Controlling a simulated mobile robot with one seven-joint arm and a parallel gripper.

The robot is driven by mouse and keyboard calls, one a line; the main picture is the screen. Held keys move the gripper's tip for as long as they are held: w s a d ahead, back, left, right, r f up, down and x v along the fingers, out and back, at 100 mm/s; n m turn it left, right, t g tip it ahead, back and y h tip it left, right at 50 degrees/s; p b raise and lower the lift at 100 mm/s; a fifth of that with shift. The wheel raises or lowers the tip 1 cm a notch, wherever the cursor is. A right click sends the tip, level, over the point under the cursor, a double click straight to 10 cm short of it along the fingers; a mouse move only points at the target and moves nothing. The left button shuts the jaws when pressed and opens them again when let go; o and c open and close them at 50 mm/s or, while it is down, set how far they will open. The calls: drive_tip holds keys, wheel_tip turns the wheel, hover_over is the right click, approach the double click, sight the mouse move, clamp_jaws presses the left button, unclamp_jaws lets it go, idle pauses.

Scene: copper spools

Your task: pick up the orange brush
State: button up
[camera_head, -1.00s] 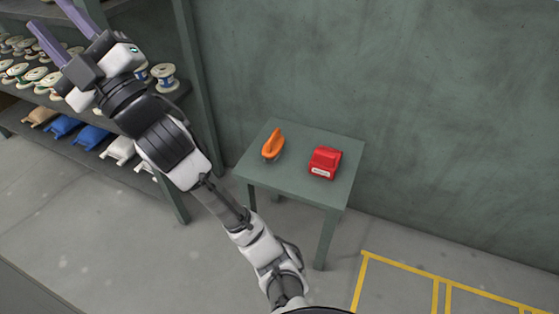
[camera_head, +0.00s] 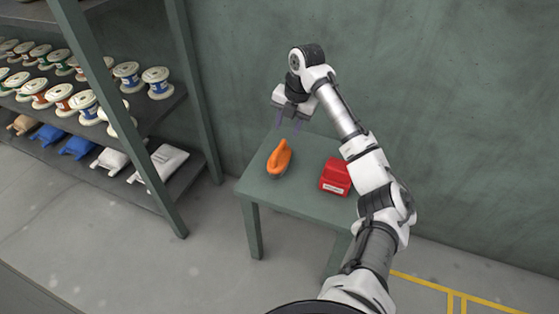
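The orange brush (camera_head: 280,158) lies on the left part of a small grey-green table (camera_head: 296,196). Its handle points away toward the wall, and its bristles are mostly hidden underneath. My gripper (camera_head: 288,124) is above the far side of the table, beyond the brush and apart from it, pointing down.
A red box-like object (camera_head: 335,177) with a white label stands on the table right of the brush, close to my arm. A shelf (camera_head: 160,110) with spools and folded cloth-like items stands left. A green wall (camera_head: 450,110) rises behind the table.

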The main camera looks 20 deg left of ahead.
sight(280, 146)
drive_tip(key=a+f, duration=0.1)
drive_tip(key=f, duration=0.6)
drive_tip(key=a+f, duration=0.1)
drive_tip(key=f, duration=0.3)
drive_tip(key=shift+w+a+p, duration=0.25)
drive_tip(key=shift+a+p, duration=0.05)
drive_tip(key=shift+p, duration=0.05)
clamp_jaws()
